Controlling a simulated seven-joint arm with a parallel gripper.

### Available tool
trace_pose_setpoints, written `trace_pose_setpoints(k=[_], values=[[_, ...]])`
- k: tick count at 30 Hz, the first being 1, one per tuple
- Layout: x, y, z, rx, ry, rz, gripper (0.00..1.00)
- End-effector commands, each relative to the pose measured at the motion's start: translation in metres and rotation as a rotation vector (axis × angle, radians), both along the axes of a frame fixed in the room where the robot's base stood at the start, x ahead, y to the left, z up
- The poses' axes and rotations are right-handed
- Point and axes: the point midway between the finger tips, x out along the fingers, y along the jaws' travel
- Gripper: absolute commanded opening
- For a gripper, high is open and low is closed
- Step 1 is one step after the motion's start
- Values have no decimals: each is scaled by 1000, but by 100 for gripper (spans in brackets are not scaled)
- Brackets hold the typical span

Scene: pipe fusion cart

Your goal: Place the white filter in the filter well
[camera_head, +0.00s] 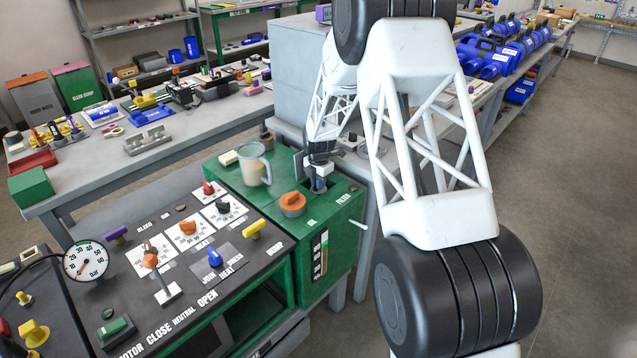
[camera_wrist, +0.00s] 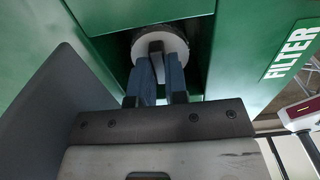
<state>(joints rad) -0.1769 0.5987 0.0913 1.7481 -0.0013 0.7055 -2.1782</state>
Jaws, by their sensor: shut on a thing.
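The white filter (camera_wrist: 172,42) is a pale round piece with a dark centre. In the wrist view it sits between the tips of my gripper (camera_wrist: 157,72), which is shut on it. The filter well (camera_wrist: 122,46) is a dark opening in the green cart top, beside the printed word FILTER. The filter is at this opening and seems at least partly inside; how deep it sits I cannot tell. In the head view my gripper (camera_head: 319,183) points down at the well, and the filter is hidden or too small to make out.
A grey upright plate (camera_wrist: 45,110) stands close left of my gripper, and shows in the head view (camera_head: 299,164). An orange cap (camera_head: 292,204) and a clear jug (camera_head: 254,165) stand left of the well. The control panel (camera_head: 180,245) with levers and knobs is nearer.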

Motion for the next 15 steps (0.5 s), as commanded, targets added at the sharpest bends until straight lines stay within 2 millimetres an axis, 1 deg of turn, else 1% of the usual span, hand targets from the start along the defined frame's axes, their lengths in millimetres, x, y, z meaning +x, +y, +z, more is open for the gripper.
trace_pose_setpoints(k=[13,14,15], values=[[1,0,-3,1,-2,0,0],[1,0,-2,1,-2,0,18],[1,0,-2,1,-2,0,25]])
